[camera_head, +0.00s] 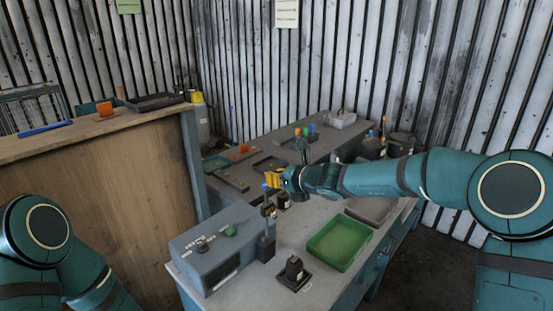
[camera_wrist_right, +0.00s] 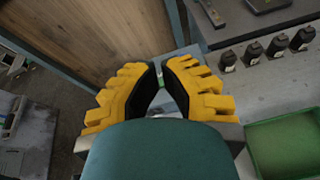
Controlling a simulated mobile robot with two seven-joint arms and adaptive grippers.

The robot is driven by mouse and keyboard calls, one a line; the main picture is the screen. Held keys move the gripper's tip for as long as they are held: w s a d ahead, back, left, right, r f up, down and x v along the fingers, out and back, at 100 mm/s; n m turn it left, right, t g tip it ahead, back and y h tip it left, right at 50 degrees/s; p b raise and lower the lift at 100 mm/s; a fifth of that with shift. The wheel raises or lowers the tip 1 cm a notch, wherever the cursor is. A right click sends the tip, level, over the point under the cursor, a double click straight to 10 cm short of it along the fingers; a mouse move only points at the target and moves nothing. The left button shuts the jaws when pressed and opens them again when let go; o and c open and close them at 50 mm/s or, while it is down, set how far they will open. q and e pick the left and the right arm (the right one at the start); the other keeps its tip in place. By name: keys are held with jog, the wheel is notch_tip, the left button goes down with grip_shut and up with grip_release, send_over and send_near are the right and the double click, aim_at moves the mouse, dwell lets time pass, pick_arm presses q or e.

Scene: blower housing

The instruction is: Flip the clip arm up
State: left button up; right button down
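My right gripper (camera_head: 274,180) has yellow fingers and is above the workbench, near the back right corner of the grey box. In the right wrist view (camera_wrist_right: 160,72) its fingertips are close together, with no object clearly held between them. A slim upright fixture (camera_head: 267,245) with a dark base stands just below and in front of the gripper, beside the box. I cannot tell from its small parts which one is the clip arm, or whether the fingers touch it. My left gripper is out of view; only left arm links show at lower left.
The grey box (camera_head: 205,260) carries a green button (camera_head: 230,231). A green tray (camera_head: 315,252) and a small black fixture (camera_head: 293,272) are on the bench. A wooden-sided counter (camera_head: 110,185) stands at left. Several small dark bottles (camera_wrist_right: 253,52) stand in a row in the wrist view.

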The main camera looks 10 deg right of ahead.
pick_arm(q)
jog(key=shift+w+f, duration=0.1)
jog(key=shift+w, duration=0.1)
pick_arm(e)
notch_tip(320, 180, up, 5)
jog(key=shift+r, duration=0.2)
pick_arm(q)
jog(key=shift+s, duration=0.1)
